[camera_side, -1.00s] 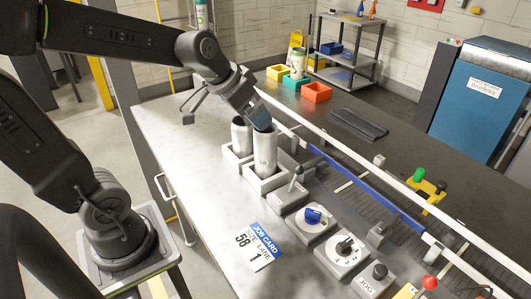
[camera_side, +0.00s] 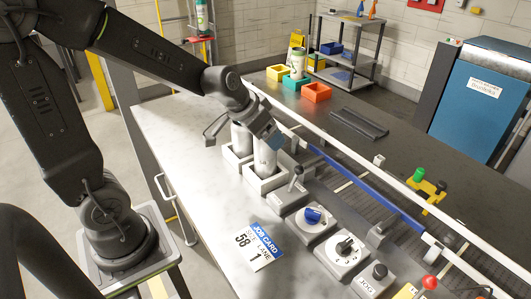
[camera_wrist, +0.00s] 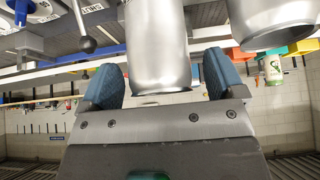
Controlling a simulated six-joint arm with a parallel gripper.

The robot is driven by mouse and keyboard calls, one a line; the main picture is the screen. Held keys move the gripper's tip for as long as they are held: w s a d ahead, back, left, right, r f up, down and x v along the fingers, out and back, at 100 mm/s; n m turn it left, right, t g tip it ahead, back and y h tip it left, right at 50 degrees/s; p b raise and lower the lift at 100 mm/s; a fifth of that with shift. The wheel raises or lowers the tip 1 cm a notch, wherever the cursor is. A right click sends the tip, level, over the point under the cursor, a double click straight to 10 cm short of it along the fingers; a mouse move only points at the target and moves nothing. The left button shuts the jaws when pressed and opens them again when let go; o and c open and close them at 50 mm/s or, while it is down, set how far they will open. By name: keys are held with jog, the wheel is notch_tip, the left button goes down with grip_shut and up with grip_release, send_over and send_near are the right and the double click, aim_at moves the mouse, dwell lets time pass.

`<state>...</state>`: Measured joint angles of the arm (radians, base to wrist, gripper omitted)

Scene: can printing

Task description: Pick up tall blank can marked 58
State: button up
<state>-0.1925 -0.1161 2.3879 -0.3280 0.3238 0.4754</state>
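A plain silver can (camera_side: 265,160) stands upright in the front grey-white holder (camera_side: 265,189) in the side view. A second plain can (camera_side: 241,138), which looks shorter, stands in the holder behind it. No mark 58 is readable on either can. My gripper (camera_side: 268,136) is at the top of the front can and hides part of it. In the wrist view, the front can (camera_wrist: 158,50) is between the two blue fingers of my gripper (camera_wrist: 163,82), with a gap showing at the right finger. The other can (camera_wrist: 272,18) is to the right, outside the fingers.
A job card (camera_side: 255,245) showing 58 and 1 lies on the bench. A lever (camera_side: 296,178), a blue switch (camera_side: 313,215) and a dark knob (camera_side: 344,245) sit close in front of the cans. A white rail (camera_side: 350,160) runs behind. The bench's left part is clear.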

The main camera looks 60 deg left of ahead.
jog(key=c, duration=1.1)
jog(key=shift+r, duration=0.1)
